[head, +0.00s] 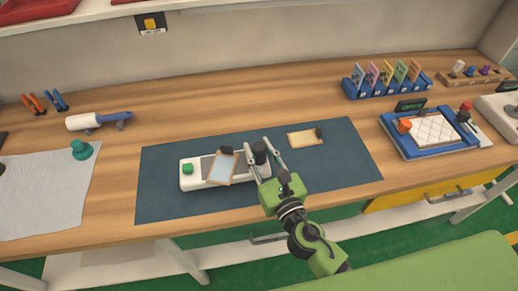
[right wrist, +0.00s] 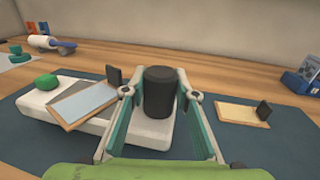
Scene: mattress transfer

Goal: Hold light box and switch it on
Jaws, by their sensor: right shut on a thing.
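The light box (head: 192,181) is a long white box lying on the dark blue mat (head: 170,205). A green button (head: 187,168) is on its left end; it also shows in the right wrist view (right wrist: 46,81). A black cylinder (head: 260,153) stands at its right end. My right gripper (head: 262,152) has its fingers on either side of this cylinder and is shut on it; the wrist view shows the cylinder (right wrist: 159,92) upright between the fingers. A wood-framed pale panel (head: 222,167) with a black block lies tilted across the box. My left gripper is not in view.
A second small wooden panel (head: 303,138) with a black block lies on the mat to the right. A blue tray (head: 398,146) and a blue rack of coloured cards (head: 385,92) are farther right. A white-and-blue tool (head: 90,121) lies at the left.

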